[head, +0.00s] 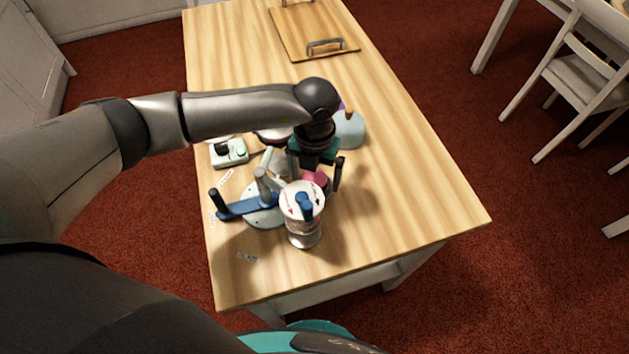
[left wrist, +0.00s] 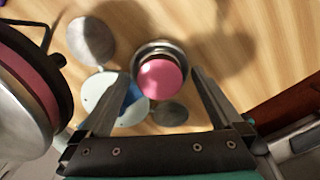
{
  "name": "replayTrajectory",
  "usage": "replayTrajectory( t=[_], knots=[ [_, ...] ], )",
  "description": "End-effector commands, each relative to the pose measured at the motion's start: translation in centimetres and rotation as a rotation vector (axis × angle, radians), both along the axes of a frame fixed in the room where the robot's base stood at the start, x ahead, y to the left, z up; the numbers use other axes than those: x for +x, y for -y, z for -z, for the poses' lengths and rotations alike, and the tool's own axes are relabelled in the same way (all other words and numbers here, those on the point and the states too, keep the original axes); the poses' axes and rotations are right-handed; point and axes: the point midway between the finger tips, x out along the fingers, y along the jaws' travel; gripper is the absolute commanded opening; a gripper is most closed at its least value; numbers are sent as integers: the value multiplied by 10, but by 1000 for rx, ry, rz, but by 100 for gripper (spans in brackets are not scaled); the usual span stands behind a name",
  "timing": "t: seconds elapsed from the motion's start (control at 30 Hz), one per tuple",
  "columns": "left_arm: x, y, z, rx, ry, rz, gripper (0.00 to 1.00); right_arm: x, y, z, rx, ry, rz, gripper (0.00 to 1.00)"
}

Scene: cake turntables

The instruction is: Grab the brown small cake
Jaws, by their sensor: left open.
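My left gripper (head: 314,182) points down over the table, open, with its fingers apart. A round pink-topped piece (left wrist: 160,78) sits in a shiny metal cup or ring (left wrist: 178,47) between and below the fingers in the left wrist view. The pink piece also shows under the gripper in the head view (head: 316,179). I cannot tell whether the fingers touch it. I cannot pick out a brown small cake for certain; a dark round thing with a pink-red band (left wrist: 30,75) fills the left of the wrist view, cut off by the edge.
A canister (head: 303,228) with a white lid and blue knob stands just in front of the gripper. A blue crank arm (head: 245,206) lies left of it. A control box (head: 229,152) and pale blue dome (head: 350,130) stand nearby. A wooden tray (head: 305,25) lies at the far end.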

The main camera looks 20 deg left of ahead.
Motion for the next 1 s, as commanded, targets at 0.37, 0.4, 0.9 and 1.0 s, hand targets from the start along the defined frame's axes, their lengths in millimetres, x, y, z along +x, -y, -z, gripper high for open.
replayTrajectory(
  t=[0.37,0.4,0.9,1.0],
  knots=[
    [0,0,1,0,1,0,84,0,0,0,0,1,1,52],
    [0,0,1,0,1,0,80,0,0,0,0,1,1,52],
    [0,0,1,0,1,0,24,1,0,0,0,1,1,52],
    [0,0,1,0,1,-1,12,1,0,0,0,1,1,52]
  ],
)
